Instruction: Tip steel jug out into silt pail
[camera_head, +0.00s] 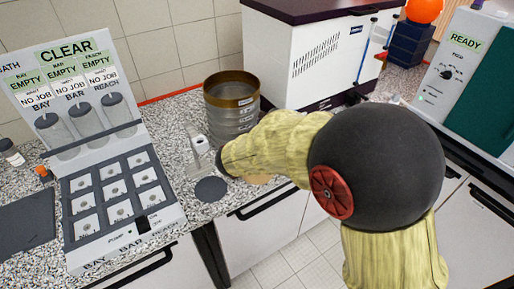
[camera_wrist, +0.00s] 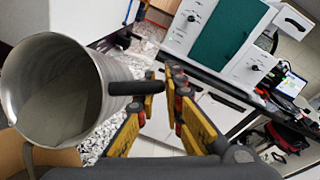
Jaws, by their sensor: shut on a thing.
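The steel jug (camera_wrist: 100,75) fills the left of the wrist view, its round mouth facing the camera. A dull grey area shows inside; I cannot tell whether it is material or shaded wall. My gripper (camera_wrist: 163,92) is shut on the jug's black handle (camera_wrist: 128,88), with yellow-and-black fingers on either side. In the head view my arm hides the gripper and the jug. A brown edge (camera_wrist: 45,157) lies below the jug in the wrist view; I cannot tell what it belongs to. I cannot identify the silt pail in either view.
A brass-topped sieve stack (camera_head: 231,115) stands on the speckled counter, left of my arm. A grey panel with sample pockets (camera_head: 115,190) is at the left. A white cabinet (camera_head: 300,60) stands behind. A READY machine (camera_head: 465,85) is at the right. A dark disc (camera_head: 210,189) lies near the counter's front.

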